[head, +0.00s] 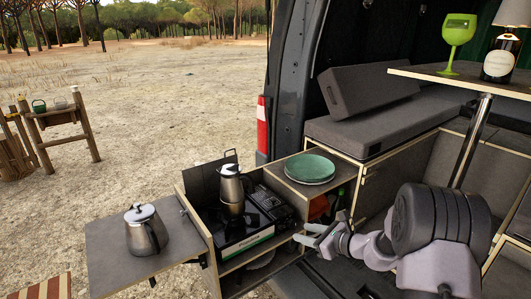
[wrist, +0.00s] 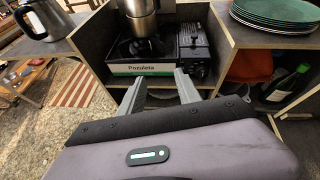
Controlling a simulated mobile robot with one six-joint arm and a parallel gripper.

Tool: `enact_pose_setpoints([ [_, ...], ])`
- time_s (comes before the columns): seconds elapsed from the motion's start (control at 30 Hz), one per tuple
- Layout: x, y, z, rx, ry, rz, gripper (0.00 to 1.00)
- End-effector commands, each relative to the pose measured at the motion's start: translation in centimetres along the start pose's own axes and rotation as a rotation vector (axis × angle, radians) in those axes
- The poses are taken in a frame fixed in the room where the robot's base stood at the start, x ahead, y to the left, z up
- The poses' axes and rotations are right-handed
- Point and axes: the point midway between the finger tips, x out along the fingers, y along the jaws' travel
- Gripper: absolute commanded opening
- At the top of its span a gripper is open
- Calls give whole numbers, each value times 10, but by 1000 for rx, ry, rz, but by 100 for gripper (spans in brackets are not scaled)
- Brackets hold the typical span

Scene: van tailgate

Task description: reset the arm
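My gripper (head: 318,236) is in front of the open kitchen box at the van's rear, at the right of the stove. In the wrist view my gripper (wrist: 159,90) shows two grey fingers spread apart, with nothing between them. The fingers point toward the stove front (wrist: 150,66). My arm comes in from the lower right in the head view, bent and clear of the cabinet as far as I can see.
A moka pot (head: 232,188) stands on the stove. A steel kettle (head: 146,230) stands on the left side shelf (head: 105,262). Green plates (head: 309,168) are stacked on the cabinet top.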

Motion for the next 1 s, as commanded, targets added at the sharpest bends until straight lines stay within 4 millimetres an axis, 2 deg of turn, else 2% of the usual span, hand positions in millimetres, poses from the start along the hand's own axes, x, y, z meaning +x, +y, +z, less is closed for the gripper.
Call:
enact_pose_setpoints([
  [0.03,-12,26,38,-131,8,65,40],
  [0.07,-22,49,59,-229,21,118,40],
  [0.1,-39,81,85,-372,41,188,40],
  [0.17,-70,131,112,-598,78,290,40],
  [0.2,-95,164,124,-762,108,353,40],
  [0.27,-136,209,130,-1010,159,437,40],
  [0.3,-162,233,128,-1173,197,483,40],
  [0.4,-222,272,110,-1536,300,559,40],
  [0.5,-262,286,89,-1799,393,594,40],
  [0.6,-283,289,76,-1946,457,603,40],
  [0.7,-290,288,72,-1996,483,607,40],
  [1.0,-290,288,72,-1996,484,607,40],
])
